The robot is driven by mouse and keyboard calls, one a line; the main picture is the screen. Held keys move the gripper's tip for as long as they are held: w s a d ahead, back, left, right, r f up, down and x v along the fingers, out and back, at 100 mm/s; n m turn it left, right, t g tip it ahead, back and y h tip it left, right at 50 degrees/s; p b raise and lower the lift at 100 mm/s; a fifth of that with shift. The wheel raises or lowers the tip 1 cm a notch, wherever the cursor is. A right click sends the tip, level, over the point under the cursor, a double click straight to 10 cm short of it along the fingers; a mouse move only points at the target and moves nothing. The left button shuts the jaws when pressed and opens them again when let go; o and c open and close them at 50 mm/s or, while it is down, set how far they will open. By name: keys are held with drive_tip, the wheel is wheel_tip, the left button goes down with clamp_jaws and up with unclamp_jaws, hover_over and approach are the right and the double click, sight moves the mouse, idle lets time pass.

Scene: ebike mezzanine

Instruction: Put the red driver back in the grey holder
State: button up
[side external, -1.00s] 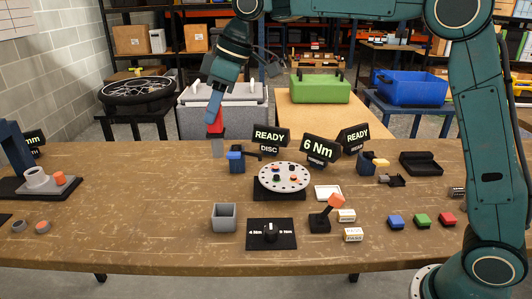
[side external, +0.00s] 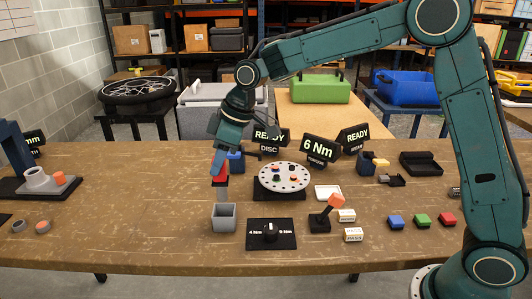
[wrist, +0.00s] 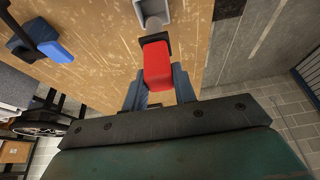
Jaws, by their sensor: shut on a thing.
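The red driver (side external: 221,178) is held upright in my gripper (side external: 219,165), with its lower shaft pointing down. The grey holder (side external: 223,219) is an open-topped square cup on the bench, directly below the driver. The driver's lower end is at the holder's back rim in the side view; I cannot tell whether it is just above or slightly inside. In the wrist view the red driver (wrist: 157,65) sits between the two fingers (wrist: 160,92), and the grey holder (wrist: 153,10) shows just beyond it, partly cut off by the frame edge.
A black dial panel (side external: 271,234) lies right of the holder. An orange-topped lever (side external: 333,203) is further right.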

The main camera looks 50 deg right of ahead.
sight(222, 188)
drive_tip(key=shift+f, duration=1.7)
drive_tip(key=shift+f, duration=2.15)
drive_tip(key=shift+f, duration=0.15)
drive_tip(key=o, duration=1)
drive_tip(key=v, duration=1.2)
